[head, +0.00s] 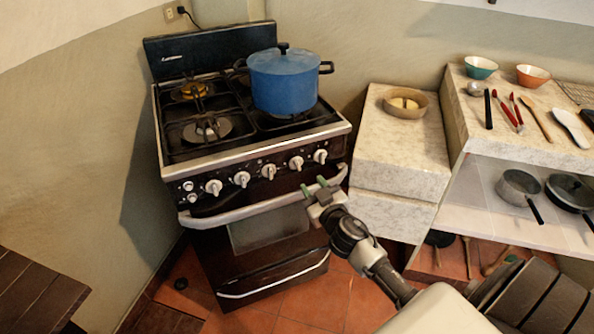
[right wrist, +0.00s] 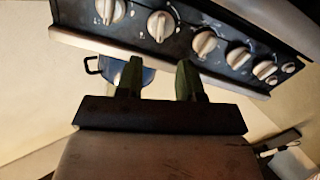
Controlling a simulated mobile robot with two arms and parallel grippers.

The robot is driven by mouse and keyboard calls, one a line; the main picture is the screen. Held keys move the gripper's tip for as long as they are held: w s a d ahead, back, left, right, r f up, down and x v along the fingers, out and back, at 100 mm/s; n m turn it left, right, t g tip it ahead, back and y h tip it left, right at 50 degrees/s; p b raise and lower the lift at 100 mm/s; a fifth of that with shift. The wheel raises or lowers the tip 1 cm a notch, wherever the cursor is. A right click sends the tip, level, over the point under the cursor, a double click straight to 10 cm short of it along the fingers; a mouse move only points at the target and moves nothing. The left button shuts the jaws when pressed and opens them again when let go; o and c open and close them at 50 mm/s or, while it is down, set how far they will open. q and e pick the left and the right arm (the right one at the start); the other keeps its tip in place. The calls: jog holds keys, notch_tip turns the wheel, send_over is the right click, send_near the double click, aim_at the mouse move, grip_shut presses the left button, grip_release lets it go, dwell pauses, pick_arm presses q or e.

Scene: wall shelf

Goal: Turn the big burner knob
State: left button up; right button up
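The stove (head: 250,150) has a row of several white knobs on its dark front panel. No label shows which one is the big burner knob. In the head view the rightmost knob (head: 320,156) and the knob beside it (head: 296,162) are nearest to my right gripper (head: 314,186). The gripper is open and empty, just in front of and below the panel's right end. In the right wrist view, which is upside down, its green fingers (right wrist: 158,76) stand apart. One knob (right wrist: 160,25) lies beyond the gap between them, not touched. My left gripper is out of view.
The oven handle (head: 255,203) runs under the knobs. A stone counter (head: 400,150) with a round bowl (head: 405,103) is right of the stove. Utensils lie on the far right shelf. Floor in front of the stove is clear.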

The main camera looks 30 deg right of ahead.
aim_at(298, 165)
jog(key=w, duration=0.5)
jog(key=w+d, duration=0.1)
jog(key=w, duration=0.2)
jog(key=shift+d, duration=0.1)
